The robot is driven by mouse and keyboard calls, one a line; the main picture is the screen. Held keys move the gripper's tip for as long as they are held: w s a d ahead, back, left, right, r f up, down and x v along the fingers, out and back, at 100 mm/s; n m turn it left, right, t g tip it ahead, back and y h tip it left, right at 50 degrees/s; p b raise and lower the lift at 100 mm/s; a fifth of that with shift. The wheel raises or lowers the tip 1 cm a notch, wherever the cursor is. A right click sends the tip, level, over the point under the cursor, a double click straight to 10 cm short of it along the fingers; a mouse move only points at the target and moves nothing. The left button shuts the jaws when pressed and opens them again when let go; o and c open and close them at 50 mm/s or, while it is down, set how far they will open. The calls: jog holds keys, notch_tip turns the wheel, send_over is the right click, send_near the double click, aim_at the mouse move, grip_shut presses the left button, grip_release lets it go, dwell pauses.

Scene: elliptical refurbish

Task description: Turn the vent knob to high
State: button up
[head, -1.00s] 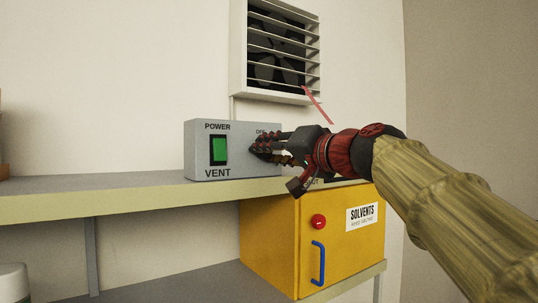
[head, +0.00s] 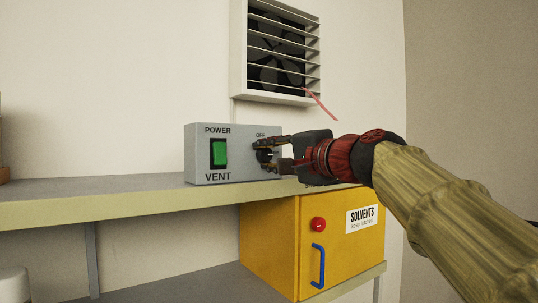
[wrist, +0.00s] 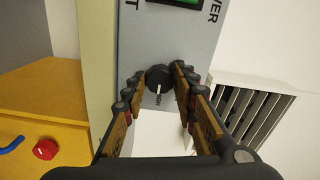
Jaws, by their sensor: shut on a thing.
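The grey vent box (head: 198,150) stands on the shelf, with a green power switch (head: 219,152) and a black round knob (head: 264,157). The knob also shows in the wrist view (wrist: 158,77); its white pointer line aims at the bottom of that picture, beside a small label that seems to read HIGH. My gripper (head: 265,156) reaches the box from the right and is shut on the knob, one finger on each side. In the wrist view the fingertips (wrist: 152,76) flank the knob. In the head view, the gripper hides the right part of the box face.
A louvred wall vent (head: 283,50) with a fan and a pink streamer hangs above the box. A yellow solvents cabinet (head: 270,242) with a blue handle and a red button stands below the shelf (head: 100,205).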

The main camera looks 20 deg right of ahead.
dwell(0.4)
jog(key=o, duration=1.1)
jog(key=shift+o, duration=0.2)
jog(key=v, duration=1.2)
